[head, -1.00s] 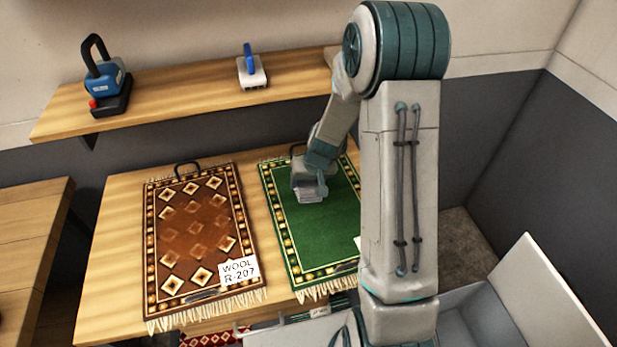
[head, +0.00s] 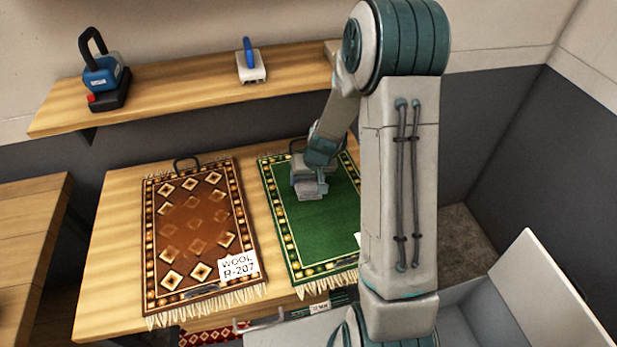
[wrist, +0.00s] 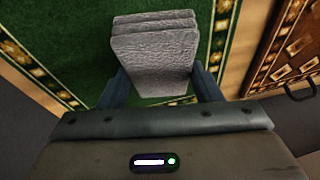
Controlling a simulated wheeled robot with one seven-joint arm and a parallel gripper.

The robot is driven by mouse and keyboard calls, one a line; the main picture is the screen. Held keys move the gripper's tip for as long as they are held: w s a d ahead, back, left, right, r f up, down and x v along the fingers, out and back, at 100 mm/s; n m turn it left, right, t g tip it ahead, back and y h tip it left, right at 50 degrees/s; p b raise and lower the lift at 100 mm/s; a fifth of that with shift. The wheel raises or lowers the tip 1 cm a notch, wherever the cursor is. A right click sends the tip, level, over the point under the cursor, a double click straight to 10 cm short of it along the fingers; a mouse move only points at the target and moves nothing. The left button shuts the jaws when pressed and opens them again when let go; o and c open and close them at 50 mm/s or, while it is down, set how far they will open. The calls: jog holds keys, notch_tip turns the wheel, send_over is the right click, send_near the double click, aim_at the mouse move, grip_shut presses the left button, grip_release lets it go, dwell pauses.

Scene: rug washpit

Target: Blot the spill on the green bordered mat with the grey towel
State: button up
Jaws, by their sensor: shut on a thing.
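The green bordered mat (head: 318,222) lies on the wooden table, with a patterned gold border and white fringe; it also fills much of the wrist view (wrist: 90,38). My gripper (head: 318,172) is over the far part of this mat. In the wrist view my gripper (wrist: 160,88) is shut on the folded grey towel (wrist: 155,52), one finger at each side. The towel also shows below the gripper in the head view (head: 310,191), at or just above the mat; I cannot tell if it touches. No spill is visible; the towel and arm hide part of the mat.
A brown patterned rug (head: 195,235) with a tag reading WOOL R-207 (head: 238,266) lies to the left on the same table (head: 112,240). A shelf (head: 190,89) behind holds a blue-and-black device (head: 104,75) and a blue-handled brush (head: 250,64). An open grey bin stands at lower right.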

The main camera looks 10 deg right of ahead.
jog(key=shift+s+f+b, duration=0.1)
jog(key=shift+f+b, duration=0.45)
jog(key=shift+b, duration=0.2)
dwell(2.0)
jog(key=shift+r, duration=0.1)
notch_tip(320, 180, up, 7)
jog(key=p, duration=0.4)
jog(key=shift+d, duration=0.1)
jog(key=d+r+b, duration=0.2)
jog(key=d+b, duration=0.3)
jog(key=d, duration=0.2)
jog(key=shift+w+d+f+b, duration=0.15)
jog(key=shift+f+b, duration=0.9)
jog(key=shift+f, duration=0.9)
jog(key=shift+w+f+b, duration=0.15)
jog(key=shift+f+b, duration=0.85)
jog(key=shift+f, duration=0.95)
jog(key=shift+f+b, duration=0.65)
jog(key=shift+b, duration=0.25)
